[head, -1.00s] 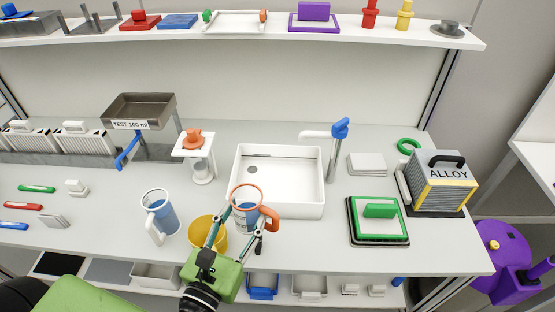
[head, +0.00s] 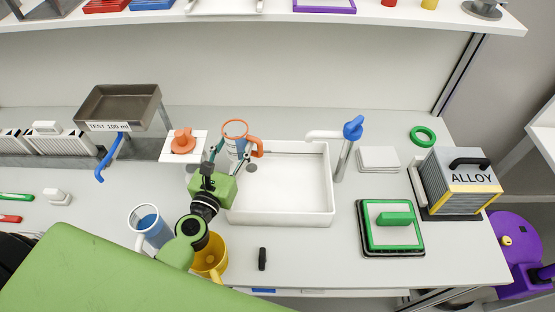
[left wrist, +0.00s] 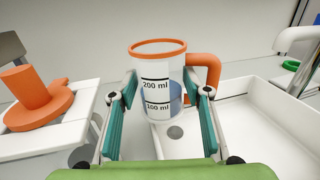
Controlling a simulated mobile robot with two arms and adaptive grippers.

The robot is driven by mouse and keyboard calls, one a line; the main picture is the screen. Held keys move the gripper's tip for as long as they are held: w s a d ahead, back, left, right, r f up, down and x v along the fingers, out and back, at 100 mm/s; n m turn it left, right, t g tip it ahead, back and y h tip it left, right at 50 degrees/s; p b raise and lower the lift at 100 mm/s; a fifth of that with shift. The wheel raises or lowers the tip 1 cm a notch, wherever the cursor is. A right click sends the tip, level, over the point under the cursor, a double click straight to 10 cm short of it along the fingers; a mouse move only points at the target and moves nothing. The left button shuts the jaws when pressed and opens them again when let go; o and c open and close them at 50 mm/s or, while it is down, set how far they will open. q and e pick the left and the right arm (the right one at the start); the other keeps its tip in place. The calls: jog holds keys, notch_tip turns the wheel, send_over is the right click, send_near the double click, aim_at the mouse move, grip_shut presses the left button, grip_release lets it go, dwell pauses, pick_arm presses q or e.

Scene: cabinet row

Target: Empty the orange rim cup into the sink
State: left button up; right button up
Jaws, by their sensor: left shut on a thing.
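The orange rim cup (head: 236,143) is clear with an orange handle on its right. My left gripper (head: 230,156) is shut on it and holds it upright over the back left corner of the white sink (head: 285,208). In the left wrist view the cup (left wrist: 156,72) stands between the two teal fingers of the gripper (left wrist: 160,100). Blue liquid shows in it around the 100 ml mark. The sink's drain (left wrist: 175,132) shows just below the cup. My right gripper is out of view.
A blue-white faucet (head: 345,145) stands at the sink's right. A white stand with an orange knob (head: 183,141) is close left of the cup. A mug with blue liquid (head: 148,222) and a yellow mug (head: 211,262) stand in front. The sink's middle is clear.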

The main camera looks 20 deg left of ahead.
pick_arm(q)
jog(key=shift+s+d+r, duration=0.2)
jog(key=shift+s, duration=0.1)
jog(key=shift+d+r+m, duration=0.2)
jog(key=shift+d+m, duration=0.1)
jog(key=shift+m, duration=0.5)
jog(key=shift+d+r, duration=0.1)
jog(key=shift+d, duration=0.1)
jog(key=shift+d+r+m, duration=0.15)
jog(key=shift+d+m, duration=0.05)
jog(key=shift+m, duration=0.5)
jog(key=shift+d+r+m+t, duration=0.15)
jog(key=shift+d+m+t, duration=0.15)
jog(key=shift+m, duration=0.2)
jog(key=m, duration=0.1)
jog(key=d+m, duration=0.1)
jog(key=m, duration=0.1)
jog(key=d+m+h, duration=0.1)
jog(key=m, duration=0.1)
jog(key=shift+s+d+r+t, duration=0.2)
jog(key=shift+r+t, duration=0.05)
jog(key=shift+t, duration=0.05)
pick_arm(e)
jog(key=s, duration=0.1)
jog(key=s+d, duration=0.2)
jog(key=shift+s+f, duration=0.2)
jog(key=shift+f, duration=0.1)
